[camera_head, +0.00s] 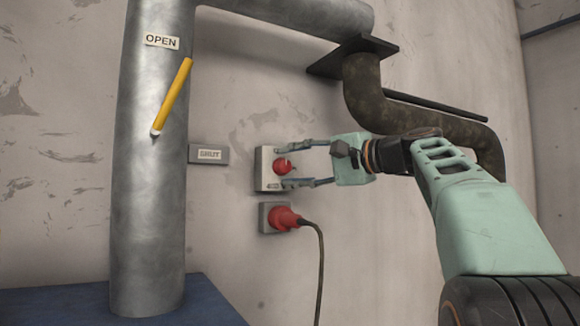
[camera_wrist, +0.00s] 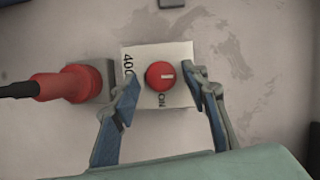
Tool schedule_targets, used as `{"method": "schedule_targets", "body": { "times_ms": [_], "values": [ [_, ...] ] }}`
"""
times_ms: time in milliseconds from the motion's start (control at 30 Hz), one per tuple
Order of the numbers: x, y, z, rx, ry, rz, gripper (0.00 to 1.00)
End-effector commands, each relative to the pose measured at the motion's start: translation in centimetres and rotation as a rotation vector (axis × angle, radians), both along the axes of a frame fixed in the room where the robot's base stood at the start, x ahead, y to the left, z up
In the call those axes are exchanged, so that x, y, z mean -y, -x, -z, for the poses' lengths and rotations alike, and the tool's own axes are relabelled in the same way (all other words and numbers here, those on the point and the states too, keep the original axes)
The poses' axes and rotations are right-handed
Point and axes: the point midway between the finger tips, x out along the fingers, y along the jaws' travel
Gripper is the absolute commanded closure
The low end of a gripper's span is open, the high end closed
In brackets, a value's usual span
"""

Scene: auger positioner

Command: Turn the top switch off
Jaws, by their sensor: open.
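The top switch is a red round knob (camera_head: 283,167) on a pale square plate (camera_head: 262,181) on the wall. In the wrist view the knob (camera_wrist: 160,75) has a white mark, and the plate (camera_wrist: 133,56) carries the letters "ON" and a partly hidden "400". My gripper (camera_head: 283,167) reaches in from the right with its fingers apart, one above and one below the knob. In the wrist view my gripper (camera_wrist: 160,88) has a finger on each side of the knob, with gaps between them and it. The fingers cover part of the plate.
A red plug (camera_head: 284,218) with a black cable (camera_head: 320,262) sits in a socket just below the switch. A dark bent pipe (camera_head: 366,100) runs above my arm.

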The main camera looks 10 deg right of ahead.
Motion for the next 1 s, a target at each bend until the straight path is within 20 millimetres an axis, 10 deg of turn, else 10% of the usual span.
{"method": "schedule_targets", "body": {
  "times_ms": [500, 1000],
  "values": [
    [6.4, 7.5, -0.4, 0.001, -0.001, 0.004, 0.59],
    [7.1, 8.5, -0.4, 0.002, 0.000, 0.001, 0.59]
  ]
}}
